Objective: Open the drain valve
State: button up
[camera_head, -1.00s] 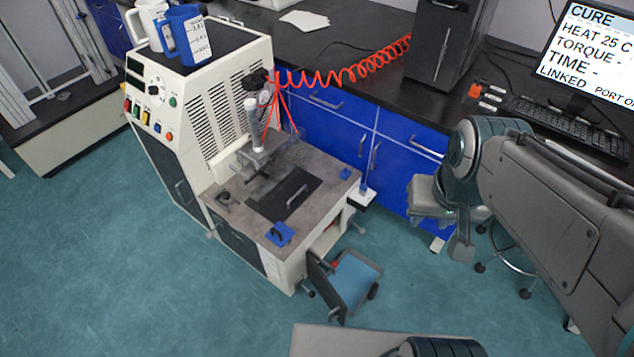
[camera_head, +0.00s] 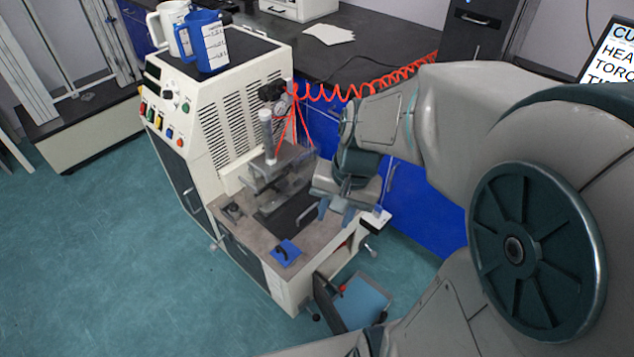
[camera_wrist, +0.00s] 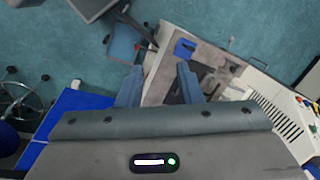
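The rheometer (camera_head: 215,120) is a cream cabinet with a low grey worktable (camera_head: 250,235) in front. I cannot tell for sure which fitting is the drain valve. A small red-tipped part (camera_head: 341,289) shows at the open compartment below the worktable's right side, and a metal fitting (camera_head: 370,250) sticks out further back. My gripper (camera_head: 336,210) is above the worktable's right edge, fingers apart and empty.
A blue block (camera_head: 286,252) sits on the worktable. Blue cabinets (camera_head: 425,205) and a coiled red hose (camera_head: 370,85) lie behind my arm. The floor at left is clear.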

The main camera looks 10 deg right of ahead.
jog(key=w+f+m+y+b, duration=0.3)
jog(key=w+f+m, duration=0.15)
jog(key=f, duration=0.45)
jog(key=w+f+m+y+b, duration=0.2)
jog(key=w+f+m+b, duration=0.15)
jog(key=f+m, duration=0.4)
jog(key=n+t+h+b, duration=0.3)
jog(key=n+t+b, duration=1.35)
jog(key=n, duration=1.75)
send_near(339, 247)
jog(key=shift+g, duration=0.65)
jog(key=shift+r+b+x, duration=0.2)
jog(key=shift+b+x, duration=2.95)
jog(key=shift+x, duration=1.95)
jog(key=shift+w+d, duration=0.1)
jog(key=shift+d, duration=0.1)
grip_shut()
